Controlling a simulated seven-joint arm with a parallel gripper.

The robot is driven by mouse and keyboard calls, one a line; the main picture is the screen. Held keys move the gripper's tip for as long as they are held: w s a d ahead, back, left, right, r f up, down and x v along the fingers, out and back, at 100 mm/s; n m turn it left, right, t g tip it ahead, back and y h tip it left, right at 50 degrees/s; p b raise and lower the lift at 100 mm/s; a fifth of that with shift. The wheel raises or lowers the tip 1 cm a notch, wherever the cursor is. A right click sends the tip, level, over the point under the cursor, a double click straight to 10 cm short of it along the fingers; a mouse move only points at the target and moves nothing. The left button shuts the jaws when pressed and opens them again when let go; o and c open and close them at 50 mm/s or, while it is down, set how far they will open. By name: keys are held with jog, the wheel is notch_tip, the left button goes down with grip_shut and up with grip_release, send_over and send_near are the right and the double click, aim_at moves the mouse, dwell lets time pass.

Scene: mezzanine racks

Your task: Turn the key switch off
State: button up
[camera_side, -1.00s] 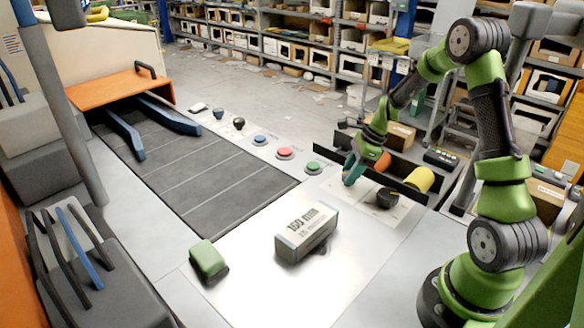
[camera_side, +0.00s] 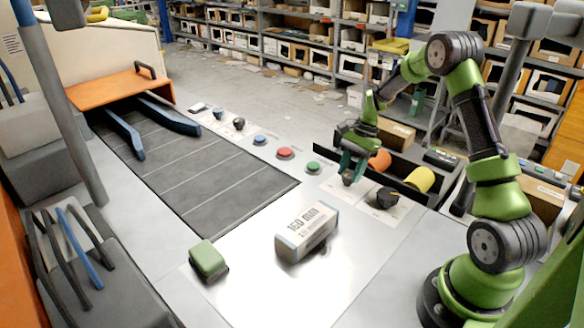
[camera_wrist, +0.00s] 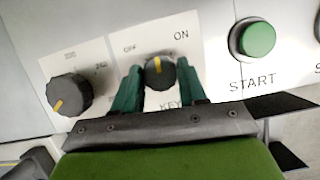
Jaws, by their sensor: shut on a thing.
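The key switch (camera_wrist: 160,72) is a dark round knob with a yellow mark, on a white plate lettered OFF, ON and KEY. In the wrist view its yellow mark points up, between OFF at the upper left and ON at the upper right. My gripper (camera_wrist: 158,84) has its teal fingers on either side of the knob, shut on it. In the side view my gripper (camera_side: 352,172) is down at the panel, and its fingers partly hide the key switch (camera_side: 347,179).
Another dark knob (camera_wrist: 69,93) is left of the key switch in the wrist view. The green START button (camera_wrist: 257,38) is to the right. A labelled box (camera_side: 306,233) and a green block (camera_side: 208,262) lie on the bench. A dark bin (camera_side: 404,182) stands behind the gripper.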

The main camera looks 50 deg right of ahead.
jog(key=n+g, duration=0.1)
jog(key=n, duration=0.3)
jog(key=shift+w+n+g, duration=0.15)
jog(key=shift+n+g, duration=0.15)
jog(key=shift+g, duration=0.1)
jog(key=shift+r+n+g+h, duration=0.1)
jog(key=shift+n+g+h, duration=0.3)
jog(key=shift+n, duration=0.9)
jog(key=shift+n+g+h, duration=0.3)
jog(key=shift+n+g, duration=0.2)
jog(key=shift+n, duration=0.8)
jog(key=shift+w+a, duration=0.1)
jog(key=o, duration=1.1)
jog(key=shift+c, duration=0.2)
jog(key=v, duration=1.6)
jog(key=shift+r, duration=0.35)
jog(key=shift+w, duration=0.1)
